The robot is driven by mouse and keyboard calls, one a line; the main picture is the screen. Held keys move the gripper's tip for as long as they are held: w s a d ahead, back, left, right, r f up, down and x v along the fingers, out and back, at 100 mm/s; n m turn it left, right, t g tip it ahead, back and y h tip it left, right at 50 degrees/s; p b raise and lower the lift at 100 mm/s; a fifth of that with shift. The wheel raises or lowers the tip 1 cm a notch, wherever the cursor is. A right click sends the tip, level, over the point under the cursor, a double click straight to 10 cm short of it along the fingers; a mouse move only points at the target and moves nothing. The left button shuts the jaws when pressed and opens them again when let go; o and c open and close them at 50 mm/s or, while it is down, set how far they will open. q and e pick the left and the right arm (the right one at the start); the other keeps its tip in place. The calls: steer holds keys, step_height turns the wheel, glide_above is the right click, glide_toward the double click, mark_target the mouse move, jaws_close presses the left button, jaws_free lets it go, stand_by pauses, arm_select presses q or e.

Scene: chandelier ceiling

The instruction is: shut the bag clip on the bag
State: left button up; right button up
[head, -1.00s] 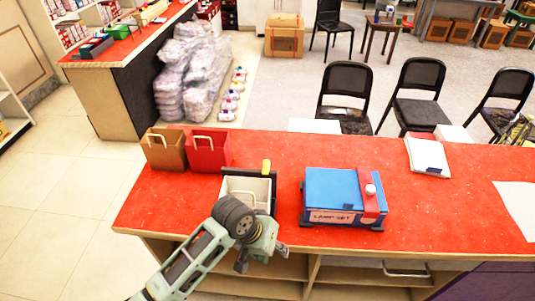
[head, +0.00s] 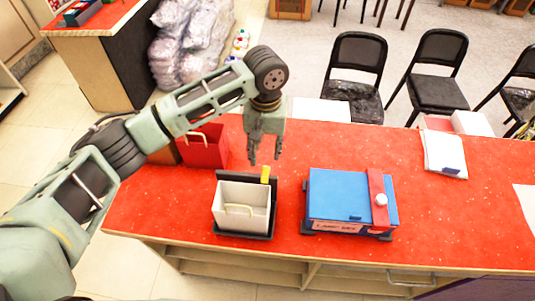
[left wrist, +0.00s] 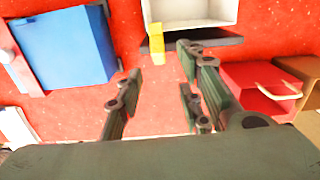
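The white open-topped bag (head: 240,208) with a pale handle stands in a black holder (head: 243,236) on the red counter. A dark bar runs along its back edge. A yellow tab (head: 265,174), which looks like part of the bag clip, stands up at the bar's right end. My left gripper (head: 264,162) points down just behind the tab, fingers apart and empty. In the left wrist view the yellow tab (left wrist: 157,42) lies beyond the open fingers, and the bag (left wrist: 190,10) is cut off at the top edge. I see no contact. My right gripper is out of view.
A red bag (head: 204,148) and a brown bag, mostly hidden by my arm, stand behind left. A white pad (head: 444,155) lies far right. The counter's front right is clear.

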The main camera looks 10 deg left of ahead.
mark_target(266, 168)
arm_select(q)
steer(key=shift+s+f+p, duration=0.5)
steer(key=shift+s+f, duration=0.15)
steer(key=shift+f, duration=0.3)
step_height(266, 168, down, 4)
steer(key=shift+s+f+p, duration=0.1)
steer(key=shift+s+p, duration=0.05)
steer(key=shift+p, duration=0.45)
steer(key=shift+w+f, duration=0.2)
steer(key=shift+f, duration=0.05)
steer(key=shift+s, duration=0.15)
steer(key=shift+c, duration=0.2)
steer(key=c, duration=0.7)
jaws_close()
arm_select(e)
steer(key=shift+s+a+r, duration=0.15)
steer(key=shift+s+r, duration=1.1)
